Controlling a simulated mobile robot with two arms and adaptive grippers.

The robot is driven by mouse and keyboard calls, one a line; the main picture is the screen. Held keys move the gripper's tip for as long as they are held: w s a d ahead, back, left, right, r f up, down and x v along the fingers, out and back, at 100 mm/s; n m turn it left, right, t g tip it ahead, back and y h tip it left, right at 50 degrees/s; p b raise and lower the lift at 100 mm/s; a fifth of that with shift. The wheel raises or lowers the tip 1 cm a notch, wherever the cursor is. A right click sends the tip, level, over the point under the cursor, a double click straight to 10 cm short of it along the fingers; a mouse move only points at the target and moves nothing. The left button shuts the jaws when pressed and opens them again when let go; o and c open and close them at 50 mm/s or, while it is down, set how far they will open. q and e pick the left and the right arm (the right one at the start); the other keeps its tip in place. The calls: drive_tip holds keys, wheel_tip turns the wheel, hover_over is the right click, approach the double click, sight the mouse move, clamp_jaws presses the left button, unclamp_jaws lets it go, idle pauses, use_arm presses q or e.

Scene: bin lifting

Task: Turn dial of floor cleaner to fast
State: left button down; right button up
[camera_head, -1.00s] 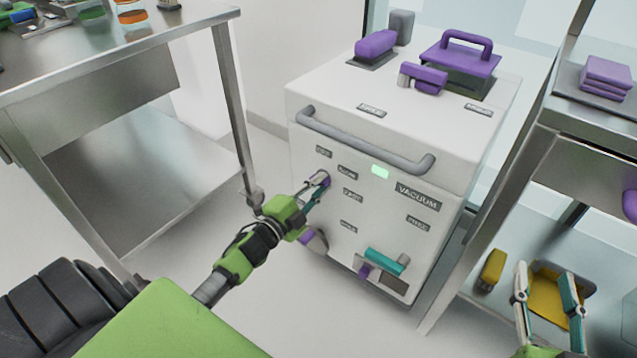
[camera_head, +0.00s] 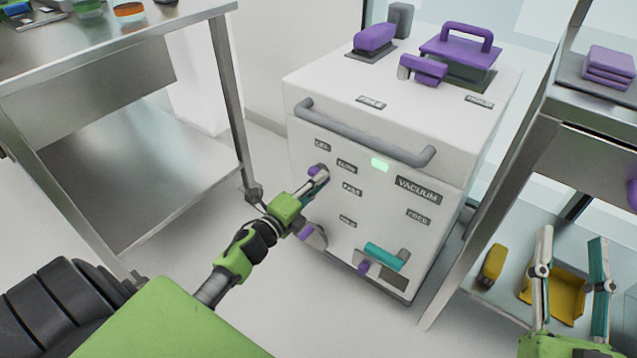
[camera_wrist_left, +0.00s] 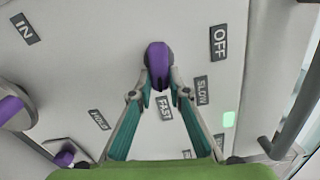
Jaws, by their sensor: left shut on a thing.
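The white floor cleaner (camera_head: 385,128) stands on the floor, with OFF, SLOW and FAST labels on its front panel. My left gripper (camera_head: 314,184) is at this panel, shut on the purple dial (camera_head: 320,171). In the left wrist view the fingers hold the dial (camera_wrist_left: 158,60) from both sides. There the dial stands nearly upright, its lower end toward the FAST label (camera_wrist_left: 164,107). The SLOW label (camera_wrist_left: 202,90) and OFF label (camera_wrist_left: 219,42) lie to the right. The fingers partly hide the dial. My right gripper (camera_head: 572,236) is open and empty at the lower right.
A grey handle bar (camera_head: 365,143) crosses the cleaner's front above the dial. A purple knob (camera_head: 312,236) and a teal handle (camera_head: 384,256) sit lower on the front. Metal tables flank the cleaner, the left one (camera_head: 110,60) close to my left arm. A green light glows on the panel.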

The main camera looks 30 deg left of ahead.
use_arm(q)
drive_tip(key=shift+d, duration=0.1)
drive_tip(key=c, duration=1.9)
unclamp_jaws()
drive_tip(key=shift+s, duration=0.1)
drive_tip(key=s, duration=0.8)
drive_tip(key=s+a, duration=0.1)
drive_tip(key=s, duration=0.2)
drive_tip(key=shift+s, duration=0.4)
